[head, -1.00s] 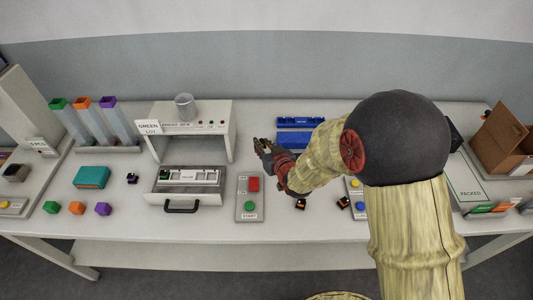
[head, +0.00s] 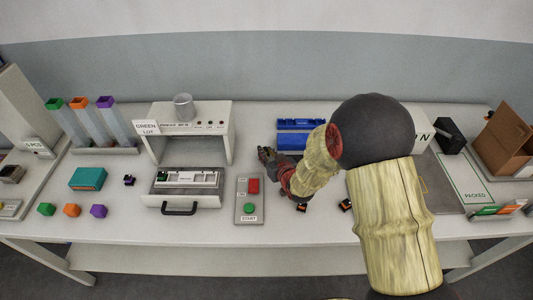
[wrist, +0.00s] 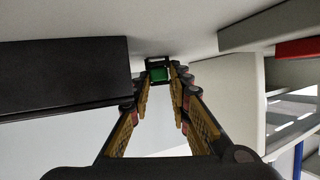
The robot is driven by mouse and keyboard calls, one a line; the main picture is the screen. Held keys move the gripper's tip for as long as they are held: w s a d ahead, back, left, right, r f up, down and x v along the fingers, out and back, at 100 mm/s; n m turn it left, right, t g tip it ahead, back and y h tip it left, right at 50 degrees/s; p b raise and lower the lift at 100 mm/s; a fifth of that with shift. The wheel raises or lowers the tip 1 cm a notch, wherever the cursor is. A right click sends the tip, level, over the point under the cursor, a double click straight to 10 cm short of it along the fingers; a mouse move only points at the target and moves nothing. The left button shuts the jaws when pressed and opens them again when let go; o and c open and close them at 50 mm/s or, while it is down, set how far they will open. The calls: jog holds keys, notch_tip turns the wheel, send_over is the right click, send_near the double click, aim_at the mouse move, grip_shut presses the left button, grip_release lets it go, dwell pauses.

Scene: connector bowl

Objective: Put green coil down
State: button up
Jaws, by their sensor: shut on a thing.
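My gripper (head: 267,155) is above the table between the control panel and the blue racks in the head view. In the wrist view my gripper (wrist: 159,77) is shut on a small green coil (wrist: 158,74) with a black frame, held between the fingertips. The coil cannot be made out in the head view. A pale fixture (head: 205,178) with several slots lies in the open drawer of the white press (head: 220,121); a small dark and green piece (head: 162,176) sits at its left end.
A control panel (head: 249,206) with red and green buttons stands right of the drawer. Blue racks (head: 300,124) stand behind my gripper. Green, orange and purple blocks (head: 72,210) and a teal box (head: 87,178) lie left. Small dark parts (head: 346,205) lie near my arm.

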jog(key=o, duration=0.7)
jog(key=shift+f, duration=0.1)
jog(key=shift+c, duration=0.2)
jog(key=shift+r, duration=0.25)
jog(key=p+v, duration=0.2)
jog(key=v, duration=1)
jog(key=shift+p, duration=0.4)
